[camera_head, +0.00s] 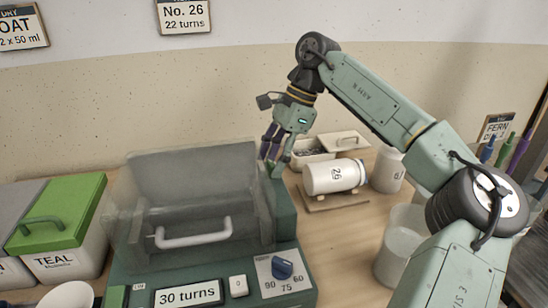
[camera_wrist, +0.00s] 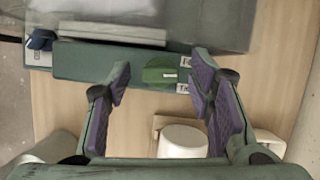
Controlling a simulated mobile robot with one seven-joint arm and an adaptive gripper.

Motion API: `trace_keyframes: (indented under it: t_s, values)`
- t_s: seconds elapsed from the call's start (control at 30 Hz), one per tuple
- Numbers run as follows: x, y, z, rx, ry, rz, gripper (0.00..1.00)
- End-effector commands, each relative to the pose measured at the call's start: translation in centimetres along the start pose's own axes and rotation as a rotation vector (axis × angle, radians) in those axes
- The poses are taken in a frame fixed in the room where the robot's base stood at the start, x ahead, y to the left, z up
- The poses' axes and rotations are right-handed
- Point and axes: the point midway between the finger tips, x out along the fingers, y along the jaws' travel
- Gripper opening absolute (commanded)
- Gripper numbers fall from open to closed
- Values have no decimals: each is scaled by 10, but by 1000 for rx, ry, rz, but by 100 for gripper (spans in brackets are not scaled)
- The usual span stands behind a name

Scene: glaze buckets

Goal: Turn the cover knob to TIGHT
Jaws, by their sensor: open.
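In the wrist view a green round knob (camera_wrist: 158,75) with a pale mark sits on the machine's dark green side part. Two small labels stand beside it, one above (camera_wrist: 185,62) and one below (camera_wrist: 183,88), too small to read. The pale mark lies toward the labels' side, roughly between them. My gripper (camera_wrist: 160,85) is open, its purple-padded fingers on either side of the knob and apart from it. In the head view my gripper (camera_head: 271,152) hangs at the machine's back right corner, where the knob is hard to make out.
The machine's clear cover (camera_head: 195,185) with a white handle (camera_head: 183,234) is down. A blue dial (camera_head: 282,267) is on its front. A white jar marked 26 (camera_head: 325,177) lies on a wooden stand to the right. A green-lidded TEAL bin (camera_head: 60,215) is at left.

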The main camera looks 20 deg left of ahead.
Motion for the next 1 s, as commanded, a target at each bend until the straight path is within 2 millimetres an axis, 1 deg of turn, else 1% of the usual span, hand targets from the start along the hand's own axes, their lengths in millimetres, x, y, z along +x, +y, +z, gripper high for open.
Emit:
trace_keyframes:
  t_s: [0.23, 0.9, 0.97, 1.0]
  values:
    - [1, 0, 0, 0, 1, 0, 48]
    - [0, 0, 0, 0, 1, 1, 4]
    - [0, 0, 0, 0, 1, 1, 0]
    - [0, 0, 0, 0, 1, 1, 0]
